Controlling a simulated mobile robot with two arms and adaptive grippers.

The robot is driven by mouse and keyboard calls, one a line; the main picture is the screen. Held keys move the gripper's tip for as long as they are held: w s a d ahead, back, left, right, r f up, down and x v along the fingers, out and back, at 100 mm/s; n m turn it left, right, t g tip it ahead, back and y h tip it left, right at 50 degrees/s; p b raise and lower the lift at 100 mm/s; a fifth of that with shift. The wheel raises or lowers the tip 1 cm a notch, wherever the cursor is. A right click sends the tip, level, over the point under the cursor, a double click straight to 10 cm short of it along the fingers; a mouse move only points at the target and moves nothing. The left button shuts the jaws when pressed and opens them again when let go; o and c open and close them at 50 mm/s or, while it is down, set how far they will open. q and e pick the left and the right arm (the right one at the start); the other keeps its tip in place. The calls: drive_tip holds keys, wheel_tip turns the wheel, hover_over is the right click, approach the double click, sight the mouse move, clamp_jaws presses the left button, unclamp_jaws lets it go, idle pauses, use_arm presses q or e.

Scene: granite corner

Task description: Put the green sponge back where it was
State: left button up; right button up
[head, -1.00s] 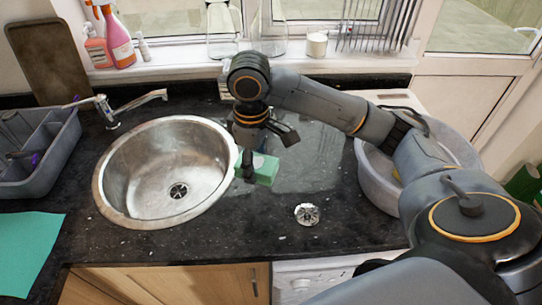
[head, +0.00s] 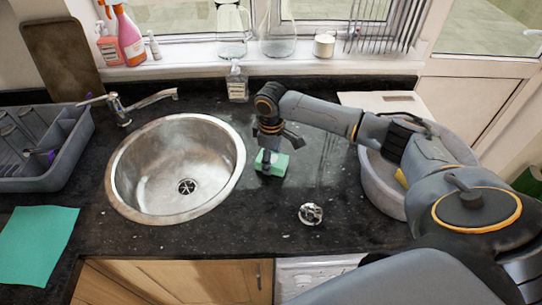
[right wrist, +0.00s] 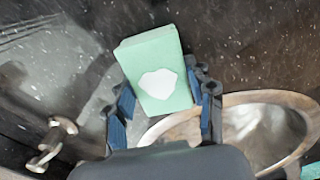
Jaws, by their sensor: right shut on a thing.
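The green sponge (head: 279,166), a block with a white patch on one face, is held at the right of the sink. In the right wrist view the sponge (right wrist: 152,60) sits between the two blue-padded fingers. My right gripper (head: 267,165) points down and is shut on the sponge; in the right wrist view its fingers (right wrist: 163,105) flank the sponge's lower part. Whether the sponge touches the counter is hard to tell. My left gripper is not in view.
A round metal sink (head: 118,197) is left of the sponge. A sink strainer (head: 311,214) lies in front, a soap bottle (head: 237,88) stands behind, and a grey tub (head: 378,192) is at right. A dish rack (head: 60,178) and teal cloth (head: 38,245) are at left.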

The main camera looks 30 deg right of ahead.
drive_tip(key=shift+f, duration=0.2)
drive_tip(key=o, duration=1)
wheel_tip(320, 180, up, 12)
drive_tip(key=b, duration=0.2)
drive_tip(key=shift+a+r+b, duration=0.1)
drive_tip(key=shift+r+b, duration=0.05)
drive_tip(key=shift+b, duration=0.25)
